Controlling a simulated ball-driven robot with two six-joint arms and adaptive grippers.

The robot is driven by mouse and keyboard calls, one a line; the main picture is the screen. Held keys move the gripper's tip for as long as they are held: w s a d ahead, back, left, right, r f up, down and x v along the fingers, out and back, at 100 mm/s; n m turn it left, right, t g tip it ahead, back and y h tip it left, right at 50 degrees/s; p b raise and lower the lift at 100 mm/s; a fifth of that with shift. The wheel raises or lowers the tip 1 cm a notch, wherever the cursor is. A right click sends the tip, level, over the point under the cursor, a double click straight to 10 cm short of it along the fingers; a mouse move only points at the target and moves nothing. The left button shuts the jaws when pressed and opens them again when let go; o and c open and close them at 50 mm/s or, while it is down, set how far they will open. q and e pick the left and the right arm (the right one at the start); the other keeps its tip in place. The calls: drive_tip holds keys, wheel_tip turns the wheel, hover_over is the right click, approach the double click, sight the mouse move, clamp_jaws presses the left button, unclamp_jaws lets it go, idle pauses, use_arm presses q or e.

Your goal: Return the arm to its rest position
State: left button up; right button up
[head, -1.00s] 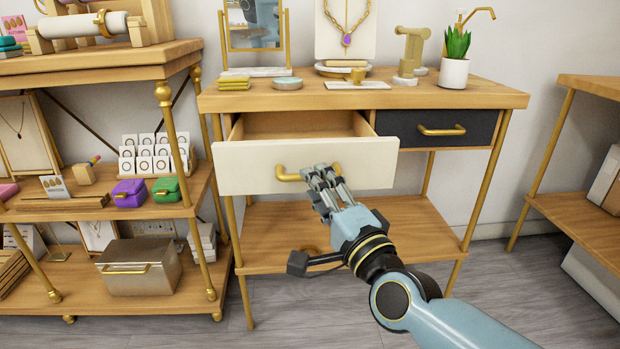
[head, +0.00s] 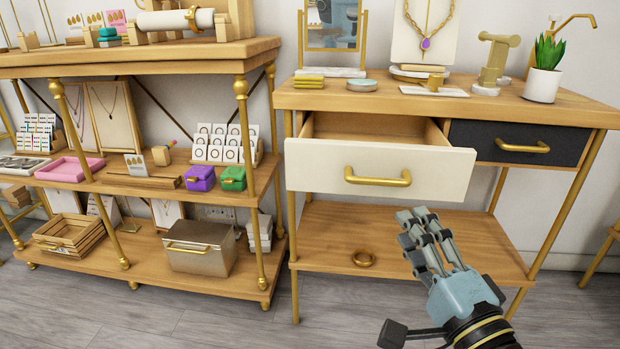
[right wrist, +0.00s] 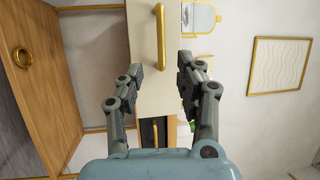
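My right gripper (head: 422,234) is in front of the wooden table, below and right of the gold handle (head: 377,177) of the white drawer (head: 330,165). The drawer stands pulled out. The gripper does not touch the handle. In the right wrist view the gripper (right wrist: 159,78) has its fingers spread apart with nothing between them; the drawer's gold handle (right wrist: 160,38) shows beyond. My left gripper is not in view.
The wooden table (head: 560,107) holds a mirror, necklace stand and potted plant on top. A shelf unit (head: 130,62) with boxes and cards stands at left. The grey floor (head: 230,325) in front is clear.

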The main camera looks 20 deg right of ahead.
drive_tip(key=s+f+n+g+y+p, duration=0.1)
drive_tip(key=s+f+n+g+p, duration=0.3)
drive_tip(key=f, duration=1)
drive_tip(key=s+f+n+g+y+p, duration=0.15)
drive_tip(key=s+f+n+g, duration=0.35)
drive_tip(key=f, duration=0.9)
drive_tip(key=s+f+n+g, duration=0.3)
drive_tip(key=s+f, duration=0.1)
drive_tip(key=s, duration=0.6)
drive_tip(key=s+d+f+n+g+p, duration=0.1)
drive_tip(key=s+f+n+g, duration=0.2)
drive_tip(key=s, duration=0.6)
drive_tip(key=s+f+n+g, duration=0.4)
drive_tip(key=s+f, duration=0.3)
drive_tip(key=s, duration=0.3)
drive_tip(key=shift+s+d+p, duration=0.3)
drive_tip(key=shift+w+h, duration=0.1)
drive_tip(key=shift+h, duration=0.15)
